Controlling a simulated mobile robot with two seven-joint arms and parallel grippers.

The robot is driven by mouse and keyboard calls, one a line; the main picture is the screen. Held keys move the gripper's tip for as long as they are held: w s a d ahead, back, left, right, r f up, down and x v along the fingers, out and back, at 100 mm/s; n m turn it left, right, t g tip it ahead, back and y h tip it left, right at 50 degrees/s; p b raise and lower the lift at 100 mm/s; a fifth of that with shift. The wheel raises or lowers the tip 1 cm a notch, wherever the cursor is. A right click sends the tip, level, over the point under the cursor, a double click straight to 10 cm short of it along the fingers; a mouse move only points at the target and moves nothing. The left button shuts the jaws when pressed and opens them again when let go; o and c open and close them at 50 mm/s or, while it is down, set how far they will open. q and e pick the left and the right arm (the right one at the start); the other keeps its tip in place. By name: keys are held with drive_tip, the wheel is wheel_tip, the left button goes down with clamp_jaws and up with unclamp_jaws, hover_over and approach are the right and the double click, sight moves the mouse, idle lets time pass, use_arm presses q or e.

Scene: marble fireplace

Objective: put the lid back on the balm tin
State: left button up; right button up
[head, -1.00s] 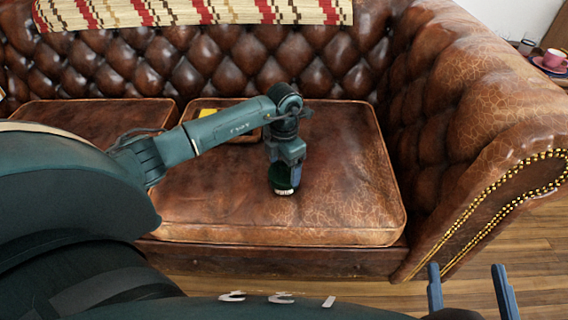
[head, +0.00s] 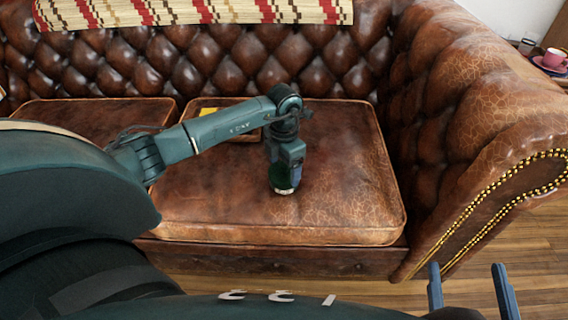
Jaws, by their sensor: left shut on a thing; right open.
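My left gripper (head: 284,180) points down over the front middle of the right seat cushion. It is shut on a green round piece (head: 281,178), which looks like the lid. A pale rim or label (head: 284,191), seemingly of the balm tin, shows right below the green. The fingers hide most of both, so I cannot tell whether lid and tin touch. My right gripper (head: 467,268) is open and empty, low at the right, in front of the sofa.
The brown leather cushion (head: 345,200) is clear around the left gripper. A small tray (head: 248,136) with a yellow item (head: 208,112) lies behind my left forearm, partly hidden. The sofa's tufted back and right armrest (head: 460,150) bound the seat. A pink cup (head: 554,58) stands far right.

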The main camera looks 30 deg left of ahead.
idle(0.3)
use_arm(q)
drive_tip(key=o, duration=1)
drive_tip(key=shift+c, duration=0.2)
drive_tip(key=shift+r+p, duration=3)
drive_tip(key=shift+r, duration=0.55)
clamp_jaws()
drive_tip(key=shift+f, duration=0.2)
